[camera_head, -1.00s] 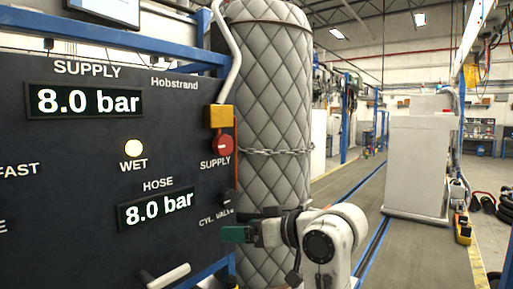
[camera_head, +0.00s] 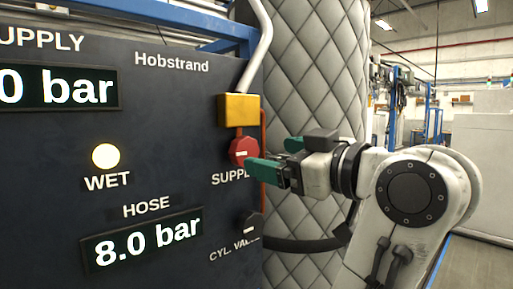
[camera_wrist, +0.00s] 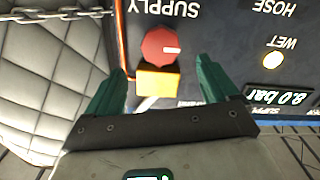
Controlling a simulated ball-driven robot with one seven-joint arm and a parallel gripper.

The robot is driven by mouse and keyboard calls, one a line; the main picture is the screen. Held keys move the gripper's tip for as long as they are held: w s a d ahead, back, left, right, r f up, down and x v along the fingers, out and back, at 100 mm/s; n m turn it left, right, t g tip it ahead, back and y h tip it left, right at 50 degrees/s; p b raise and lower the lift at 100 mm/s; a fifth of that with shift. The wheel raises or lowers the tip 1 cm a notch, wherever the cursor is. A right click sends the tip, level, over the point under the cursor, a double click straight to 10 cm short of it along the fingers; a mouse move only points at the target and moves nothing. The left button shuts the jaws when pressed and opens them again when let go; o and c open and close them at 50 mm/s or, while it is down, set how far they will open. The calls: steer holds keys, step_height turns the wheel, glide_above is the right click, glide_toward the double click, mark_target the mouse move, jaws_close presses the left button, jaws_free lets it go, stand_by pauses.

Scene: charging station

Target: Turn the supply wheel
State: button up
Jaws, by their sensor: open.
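The supply wheel is a red octagonal knob (camera_head: 243,152) with a white mark, on the dark panel below a yellow box (camera_head: 239,110). In the wrist view the red wheel (camera_wrist: 160,47) shows ahead of the fingers, a little left of the middle of the gap, with the yellow box (camera_wrist: 157,80) nearer the gripper in the picture. My gripper (camera_head: 279,157) has green fingers, open and empty, just right of the wheel in the head view. It looks close, but I cannot tell whether a finger touches the wheel.
The dark panel (camera_head: 50,150) carries pressure displays, the hose one (camera_head: 142,241) reading 8.0 bar, and a lit WET lamp (camera_head: 106,156). A black cylinder valve knob (camera_head: 250,230) sits below the wheel. A quilted grey cylinder (camera_head: 315,80) stands right behind the panel; a chain (camera_wrist: 60,14) crosses it.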

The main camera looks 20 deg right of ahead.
mark_target(248, 150)
steer(key=p+x, duration=0.2)
steer(key=x, duration=0.6)
steer(key=shift+w+a+f, duration=0.1)
steer(key=shift+c, duration=0.4)
steer(key=c, duration=0.9)
